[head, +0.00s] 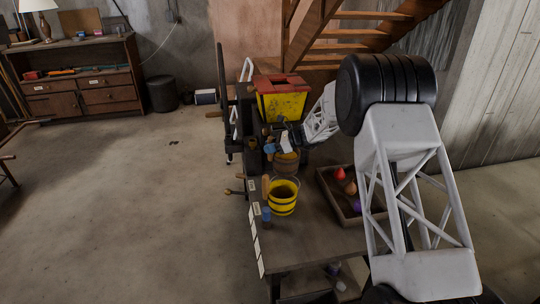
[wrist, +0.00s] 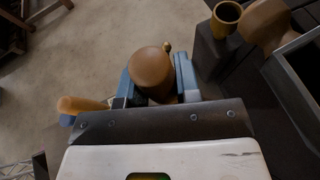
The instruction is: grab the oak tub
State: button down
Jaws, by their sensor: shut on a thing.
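A brown wooden tub (head: 286,163), which looks like the oak tub, stands at the back of the bench behind the yellow-and-black bucket (head: 284,197). My gripper (head: 280,143) is just above and behind it in the head view; the fingertips are small and cluttered there. In the wrist view my gripper (wrist: 155,82) has its two blue-grey fingers on either side of a smooth, rounded brown thing (wrist: 152,66), shut on it. I cannot tell whether that thing is the tub; its lower part is hidden by the gripper body.
A yellow bin with a red rim (head: 282,97) stands behind my gripper. A tray (head: 333,196) with coloured pieces lies to the right. The wrist view shows a brass cup (wrist: 226,14) on a dark block and an orange handle (wrist: 82,104). Open floor lies left of the bench.

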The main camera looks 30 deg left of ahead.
jog(key=shift+r, duration=0.95)
jog(key=shift+w, duration=0.1)
